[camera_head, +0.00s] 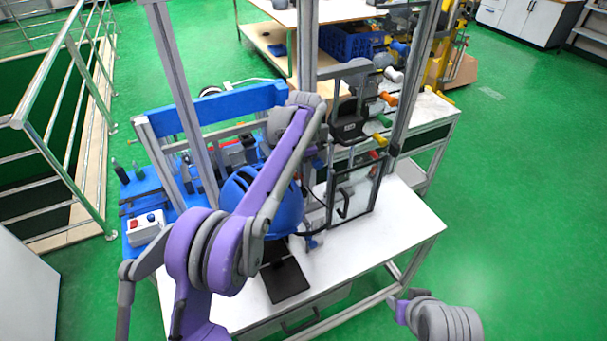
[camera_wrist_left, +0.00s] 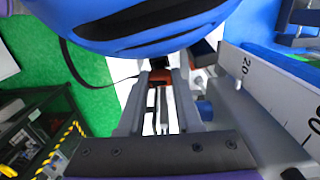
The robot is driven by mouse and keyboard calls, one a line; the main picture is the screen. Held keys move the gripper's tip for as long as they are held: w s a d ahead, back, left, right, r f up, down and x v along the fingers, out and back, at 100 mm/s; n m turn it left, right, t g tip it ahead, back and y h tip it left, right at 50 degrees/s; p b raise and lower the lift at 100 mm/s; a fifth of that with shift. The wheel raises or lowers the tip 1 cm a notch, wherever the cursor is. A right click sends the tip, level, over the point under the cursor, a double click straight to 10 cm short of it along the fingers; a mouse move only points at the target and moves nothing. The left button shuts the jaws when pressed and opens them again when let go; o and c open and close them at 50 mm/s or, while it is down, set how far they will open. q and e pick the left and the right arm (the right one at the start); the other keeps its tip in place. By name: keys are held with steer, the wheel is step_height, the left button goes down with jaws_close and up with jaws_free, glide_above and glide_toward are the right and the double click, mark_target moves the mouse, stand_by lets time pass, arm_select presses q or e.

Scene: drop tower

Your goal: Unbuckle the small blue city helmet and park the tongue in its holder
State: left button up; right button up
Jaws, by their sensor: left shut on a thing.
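The blue helmet (camera_head: 289,212) hangs in the tower frame over the white table, partly covered by my left arm. In the left wrist view, the helmet's curved blue underside with a dark slot (camera_wrist_left: 130,42) fills the top. A thin black strap (camera_wrist_left: 72,68) loops down on the left and runs toward the fingertips. My left gripper (camera_wrist_left: 160,100) is just below the helmet, its fingers close together on a small dark piece that looks like the buckle tongue; most of it is hidden. The tongue holder cannot be made out.
The white table (camera_head: 405,235) has free room at its right. A black plate (camera_head: 285,279) lies at its front. A clear-panelled frame (camera_head: 353,200) stands right of the helmet, below several coloured handles (camera_head: 386,98). A red-buttoned box (camera_head: 145,228) sits at left.

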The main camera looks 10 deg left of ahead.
arm_select(q)
steer(key=shift+s+a+f+b, duration=0.1)
steer(key=shift+s+f+b, duration=0.1)
steer(key=shift+f, duration=0.35)
steer(key=shift+s+a+f+b, duration=0.1)
steer(key=shift+f+b, duration=0.1)
steer(key=shift+f, duration=0.3)
arm_select(e)
steer(key=shift+s+f, duration=0.35)
steer(key=shift+f, duration=0.25)
stand_by(0.4)
stand_by(0.4)
arm_select(q)
steer(key=o, duration=1)
steer(key=shift+o, duration=0.2)
steer(key=shift+w+r, duration=0.1)
arm_select(e)
steer(key=shift+r, duration=0.1)
